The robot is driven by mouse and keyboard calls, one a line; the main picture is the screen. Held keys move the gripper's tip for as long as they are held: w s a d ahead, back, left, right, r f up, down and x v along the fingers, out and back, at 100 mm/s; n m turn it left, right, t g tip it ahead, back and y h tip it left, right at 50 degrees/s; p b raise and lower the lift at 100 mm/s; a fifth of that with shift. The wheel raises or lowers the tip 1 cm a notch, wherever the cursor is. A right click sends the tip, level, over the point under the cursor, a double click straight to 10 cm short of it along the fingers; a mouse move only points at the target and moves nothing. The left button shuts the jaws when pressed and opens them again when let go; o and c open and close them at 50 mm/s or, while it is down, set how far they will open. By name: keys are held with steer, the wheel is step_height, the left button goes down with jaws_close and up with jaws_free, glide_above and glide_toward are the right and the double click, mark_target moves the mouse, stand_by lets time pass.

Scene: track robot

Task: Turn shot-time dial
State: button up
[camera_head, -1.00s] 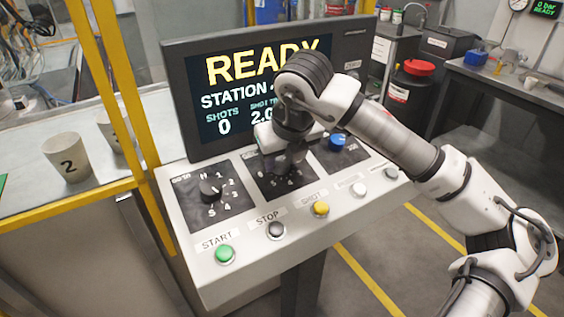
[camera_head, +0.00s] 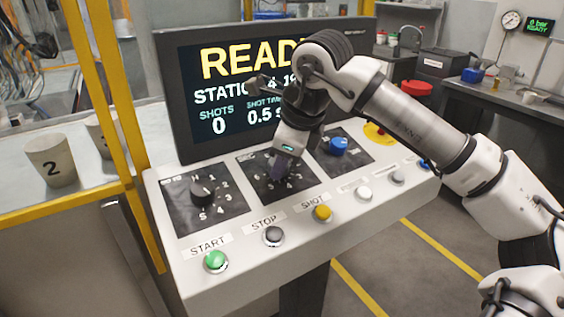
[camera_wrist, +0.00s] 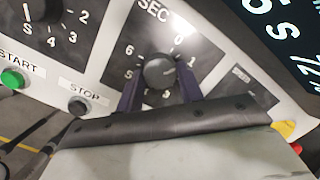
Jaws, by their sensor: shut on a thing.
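The shot-time dial (camera_wrist: 161,71) is a round black knob on a dark panel marked SEC, in the middle of the console's dial row. In the wrist view my gripper (camera_wrist: 160,88) has one dark finger on each side of the knob, shut on it. In the head view my gripper (camera_head: 280,170) points down onto the middle dial panel (camera_head: 251,175) and hides the knob. The knob's pointer direction is hard to tell. The screen (camera_head: 240,95) reads READY and a shot time of 0.5 s, with shots at 0.
A black selector dial (camera_head: 203,192) is at left and a blue knob (camera_head: 338,145) at right. Green START (camera_head: 215,261), black STOP (camera_head: 273,236) and yellow SHOT (camera_head: 323,213) buttons line the front. A yellow post (camera_head: 97,90) and a cup marked 2 (camera_head: 51,160) stand left.

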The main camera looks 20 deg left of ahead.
steer(key=shift+n, duration=0.9)
steer(key=o, duration=1)
steer(key=v, duration=1.3)
steer(key=shift+w+d+r+b, duration=0.2)
steer(key=shift+r+b, duration=0.2)
steer(key=shift+r, duration=0.05)
